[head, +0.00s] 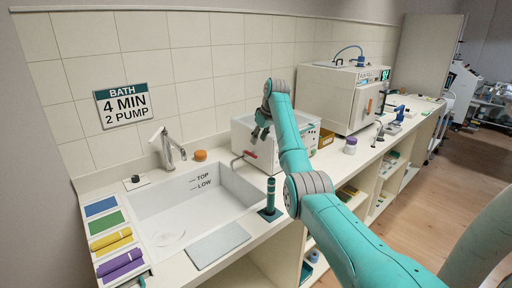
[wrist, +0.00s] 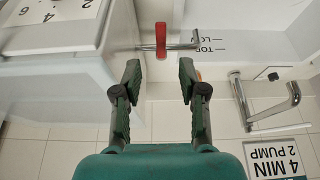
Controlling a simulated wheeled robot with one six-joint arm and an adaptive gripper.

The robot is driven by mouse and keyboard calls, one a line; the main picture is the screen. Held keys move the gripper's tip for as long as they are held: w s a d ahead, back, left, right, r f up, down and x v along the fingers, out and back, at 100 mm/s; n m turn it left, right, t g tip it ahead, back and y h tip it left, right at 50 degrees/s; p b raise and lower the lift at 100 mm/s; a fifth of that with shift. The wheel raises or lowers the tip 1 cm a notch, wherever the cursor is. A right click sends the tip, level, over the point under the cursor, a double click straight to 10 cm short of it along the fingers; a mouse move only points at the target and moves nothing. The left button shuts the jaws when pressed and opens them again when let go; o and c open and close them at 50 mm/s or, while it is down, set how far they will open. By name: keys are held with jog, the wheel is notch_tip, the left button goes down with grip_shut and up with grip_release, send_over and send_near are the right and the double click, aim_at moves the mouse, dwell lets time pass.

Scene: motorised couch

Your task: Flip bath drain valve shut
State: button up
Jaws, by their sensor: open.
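The drain valve's red handle (head: 251,155) is low on the sink-facing side of the white bath box (head: 283,133). In the wrist view the red handle (wrist: 161,40) lies across the metal drain pipe (wrist: 183,46), which points towards the sink. My gripper (head: 261,136) hangs fingers down above the handle in the head view. In the wrist view my gripper (wrist: 160,72) is open and empty, with the handle beyond the fingertips and roughly centred between them. I see no contact with the handle.
The white sink (head: 150,205) is left of the box, with a tap (head: 168,148) behind it. A dark green upright cylinder (head: 271,193) stands at the sink's right front. A white oven-like unit (head: 338,97) is right of the box. The wall is close behind.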

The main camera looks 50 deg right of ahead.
jog(key=shift+v, duration=1.85)
jog(key=shift+s, duration=0.1)
